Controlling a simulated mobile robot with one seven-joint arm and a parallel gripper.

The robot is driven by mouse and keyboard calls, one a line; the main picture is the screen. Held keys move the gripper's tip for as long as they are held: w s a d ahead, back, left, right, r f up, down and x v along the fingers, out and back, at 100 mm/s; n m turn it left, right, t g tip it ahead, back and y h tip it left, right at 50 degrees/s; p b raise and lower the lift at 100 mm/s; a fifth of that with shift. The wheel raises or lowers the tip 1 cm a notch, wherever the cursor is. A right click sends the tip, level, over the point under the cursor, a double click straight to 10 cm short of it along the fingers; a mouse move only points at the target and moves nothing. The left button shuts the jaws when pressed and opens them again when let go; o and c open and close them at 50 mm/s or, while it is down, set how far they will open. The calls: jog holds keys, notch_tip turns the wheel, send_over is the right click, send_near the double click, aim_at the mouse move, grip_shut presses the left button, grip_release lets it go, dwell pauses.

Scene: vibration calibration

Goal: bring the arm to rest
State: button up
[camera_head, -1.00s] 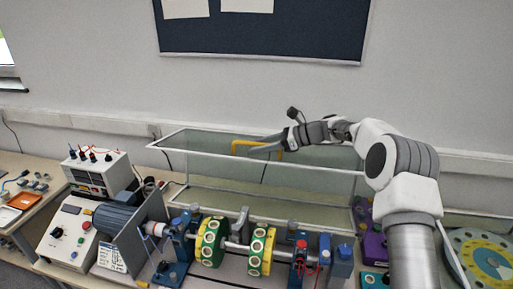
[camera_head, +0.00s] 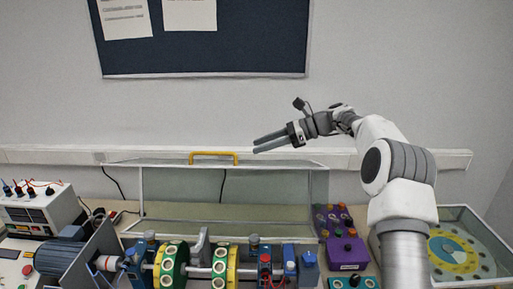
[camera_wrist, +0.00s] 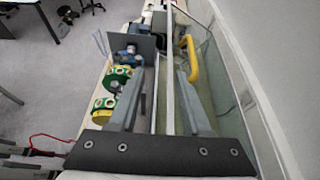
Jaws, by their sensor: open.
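My gripper (camera_head: 262,143) is open and empty in the head view. It is raised in front of the pale wall, pointing left, above the glass cover. In the wrist view my gripper (camera_wrist: 161,75) shows its two fingers spread apart with nothing between them. The glass cover (camera_head: 290,190) with its yellow handle (camera_head: 213,155) stands behind the rotor rig. The arm is bent on the right side of the head view.
The rig with green-yellow discs (camera_head: 172,264) runs along the bench front. A power unit (camera_head: 40,212) stands at left. A purple control box (camera_head: 346,252) and a round dial plate (camera_head: 458,252) are at right. A dark notice board (camera_head: 255,40) hangs above; wall space around my gripper is clear.

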jog(key=shift+s, duration=0.1)
jog(key=s+d+r+n+t+h+b, duration=0.15)
jog(key=s+n+h, duration=0.3)
jog(key=s, duration=0.55)
jog(key=s+r+n+h+b, duration=0.15)
jog(key=s+n+h, duration=0.3)
jog(key=s, duration=0.55)
jog(key=s+d+f+n+t+h, duration=0.2)
jog(key=s+d+f+n, duration=0.2)
jog(key=s, duration=0.6)
jog(key=s+d+f+n+t+h+b, duration=0.1)
jog(key=s+d+f+n, duration=0.3)
jog(key=s, duration=0.7)
jog(key=shift+s+d+n+t+h, duration=0.35)
jog(key=shift+d+n+h, duration=0.25)
jog(key=shift+d+h, duration=0.3)
jog(key=shift+f, duration=0.1)
